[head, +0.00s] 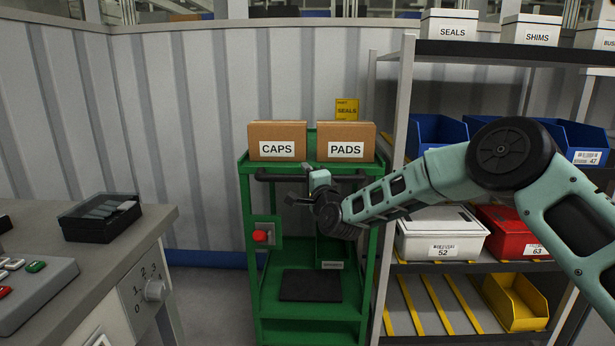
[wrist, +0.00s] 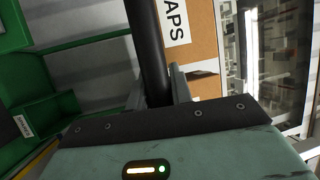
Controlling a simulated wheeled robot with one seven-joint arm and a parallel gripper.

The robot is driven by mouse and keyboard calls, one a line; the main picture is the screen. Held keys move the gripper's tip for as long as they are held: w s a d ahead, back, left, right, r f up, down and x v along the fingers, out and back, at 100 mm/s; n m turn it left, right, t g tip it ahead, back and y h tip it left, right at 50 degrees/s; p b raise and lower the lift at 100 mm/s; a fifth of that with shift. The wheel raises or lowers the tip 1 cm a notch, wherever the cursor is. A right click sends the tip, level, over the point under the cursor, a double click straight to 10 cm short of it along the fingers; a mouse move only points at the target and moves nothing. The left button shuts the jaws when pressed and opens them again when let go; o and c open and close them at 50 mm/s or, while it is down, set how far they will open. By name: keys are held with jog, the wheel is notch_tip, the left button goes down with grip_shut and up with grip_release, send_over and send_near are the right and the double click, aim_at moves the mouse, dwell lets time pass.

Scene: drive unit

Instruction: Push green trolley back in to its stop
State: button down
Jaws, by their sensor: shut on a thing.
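The green trolley (head: 305,327) stands in the middle of the head view against the ribbed wall, beside the shelf rack. A black handle bar (head: 275,177) runs across its front below the top tray. My gripper (head: 306,188) is at the middle of this bar. In the wrist view the black bar (wrist: 149,40) passes between the fingers of my gripper (wrist: 160,92), which is shut on it. Two cardboard boxes, CAPS (head: 277,134) and PADS (head: 346,135), stand on the top tray. The trolley's stop cannot be made out.
A red button (head: 261,236) sits on the trolley's left front. The rack with bins, including a white bin (head: 440,240), stands close on the right. A grey bench (head: 115,262) with a black tray (head: 100,222) is on the left. Some floor is free between bench and trolley.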

jog(key=shift+w+d+r, duration=0.1)
jog(key=shift+w+d, duration=0.05)
jog(key=shift+d, duration=0.05)
jog(key=c, duration=1.3)
grip_release()
jog(key=shift+o, duration=0.2)
jog(key=shift+f, duration=0.2)
jog(key=p+v, duration=0.1)
jog(key=v, duration=1.6)
jog(key=shift+s, duration=0.3)
jog(key=shift+a+r, duration=0.1)
jog(key=shift+r, duration=0.05)
